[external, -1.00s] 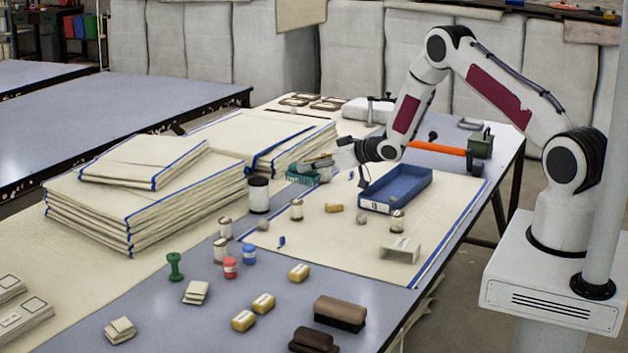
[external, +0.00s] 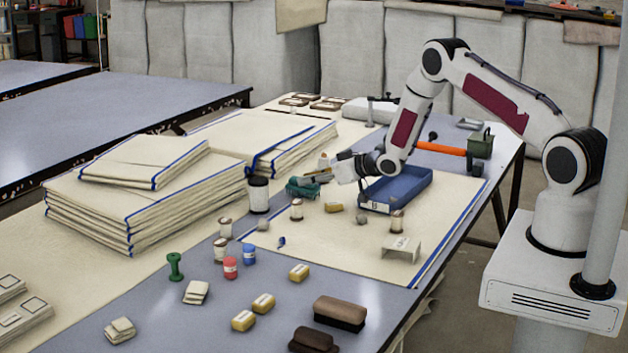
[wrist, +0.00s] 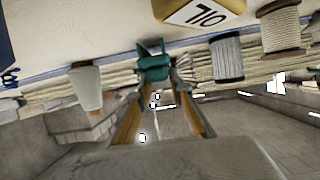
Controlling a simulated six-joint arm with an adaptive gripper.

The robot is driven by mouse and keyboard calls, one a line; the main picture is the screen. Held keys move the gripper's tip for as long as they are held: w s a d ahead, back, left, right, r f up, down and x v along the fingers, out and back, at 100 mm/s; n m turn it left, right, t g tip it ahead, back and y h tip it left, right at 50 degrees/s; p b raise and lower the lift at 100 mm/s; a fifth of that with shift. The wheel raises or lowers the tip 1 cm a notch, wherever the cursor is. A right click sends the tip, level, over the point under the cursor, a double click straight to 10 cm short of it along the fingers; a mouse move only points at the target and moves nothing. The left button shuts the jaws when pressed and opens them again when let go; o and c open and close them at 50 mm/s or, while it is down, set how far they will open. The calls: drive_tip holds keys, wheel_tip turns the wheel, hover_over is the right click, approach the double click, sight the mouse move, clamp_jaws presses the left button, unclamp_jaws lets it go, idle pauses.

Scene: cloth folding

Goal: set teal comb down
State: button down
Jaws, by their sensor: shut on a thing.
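The teal comb (external: 303,188) is over the cream cloth mat, left of the blue tray. My gripper (external: 318,175) reaches in from the right with its fingers at the comb. In the wrist view the teal comb (wrist: 153,64) sits between the two fingertips of my gripper (wrist: 157,75), which is shut on it. The comb's teeth are not clear in the wrist view. I cannot tell whether the comb touches the mat.
The blue tray (external: 410,187) is right of my gripper. A white-and-black spool (external: 258,195) stands left of the comb, near the folded cloth stack (external: 140,210). A thread spool (external: 296,210) and a yellow block (external: 334,207) are in front. The mat (external: 325,250) has clear patches nearer the camera.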

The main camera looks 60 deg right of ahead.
drive_tip(key=shift+f, duration=0.1)
drive_tip(key=c, duration=1.8)
unclamp_jaws()
drive_tip(key=shift+s+r, duration=0.2)
drive_tip(key=shift+r, duration=0.05)
drive_tip(key=shift+v, duration=5.7)
